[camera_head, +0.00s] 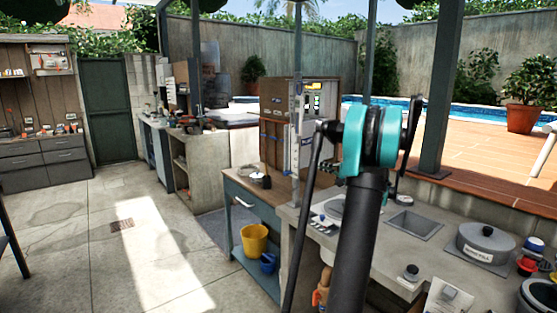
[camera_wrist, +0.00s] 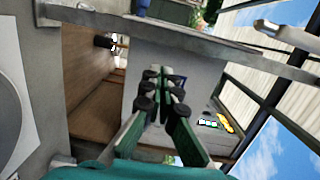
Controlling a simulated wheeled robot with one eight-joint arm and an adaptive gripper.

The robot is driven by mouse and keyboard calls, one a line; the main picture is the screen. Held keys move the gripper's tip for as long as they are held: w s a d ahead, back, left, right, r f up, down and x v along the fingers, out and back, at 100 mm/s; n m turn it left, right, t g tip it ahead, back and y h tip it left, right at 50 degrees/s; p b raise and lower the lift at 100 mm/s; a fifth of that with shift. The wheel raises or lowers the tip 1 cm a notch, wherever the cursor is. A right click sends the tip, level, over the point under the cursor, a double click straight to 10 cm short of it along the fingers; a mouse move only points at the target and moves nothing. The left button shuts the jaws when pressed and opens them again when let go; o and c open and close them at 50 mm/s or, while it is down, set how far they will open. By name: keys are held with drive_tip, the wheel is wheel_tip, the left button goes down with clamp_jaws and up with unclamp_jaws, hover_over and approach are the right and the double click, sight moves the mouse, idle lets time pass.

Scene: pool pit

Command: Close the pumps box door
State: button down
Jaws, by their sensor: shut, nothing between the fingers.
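The pumps box looks to be the brown wooden cabinet (camera_head: 275,125) on the counter in the middle of the head view. Its upper right has a panel with yellow and green labels (camera_head: 318,98). A pale upright strip (camera_head: 295,130) stands at its front; I cannot tell whether this is the door's edge. My arm hides part of the box's right side, and my gripper is not clearly visible in the head view. In the wrist view my gripper (camera_wrist: 162,88) is shut and empty, pointing at a grey panel (camera_wrist: 195,65). The labels (camera_wrist: 222,122) show at right, brown wood (camera_wrist: 90,75) at left.
A wooden-topped workbench (camera_head: 275,188) stands before the box, with a yellow bucket (camera_head: 254,241) on its shelf. A concrete counter with a sink (camera_head: 413,225) and a grey lidded pot (camera_head: 487,243) is at right. Open paved floor (camera_head: 130,260) lies at left.

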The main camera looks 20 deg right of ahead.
drive_tip(key=x, duration=0.9)
drive_tip(key=d+r+x, duration=0.1)
drive_tip(key=x, duration=0.4)
drive_tip(key=shift+w, duration=0.3)
drive_tip(key=shift+a, duration=0.1)
drive_tip(key=x, duration=0.6)
drive_tip(key=shift+w+r, duration=0.1)
drive_tip(key=shift+r, duration=0.05)
